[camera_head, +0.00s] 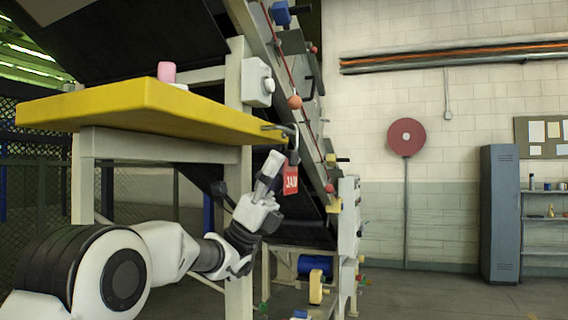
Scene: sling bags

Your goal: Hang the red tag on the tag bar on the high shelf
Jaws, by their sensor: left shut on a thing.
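The red tag (290,180) with white "JAM" lettering hangs upright just under the right end of the yellow high shelf (140,103). A tag bar (279,127), a thin grey metal rod, sticks out at that end of the shelf. A dark piece joins the tag's top near the bar; whether it is looped over the bar is too small to tell. My left gripper (277,168) reaches up from below, beside the tag's upper left, and is shut on the tag's upper part, partly hiding it. My right gripper is not in view.
A sloping conveyor frame with a red cord and orange ball (295,102) stands close behind the tag. A pink object (166,72) sits on the shelf. White posts hold the shelf up. A grey locker (500,213) stands far right, with open floor before it.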

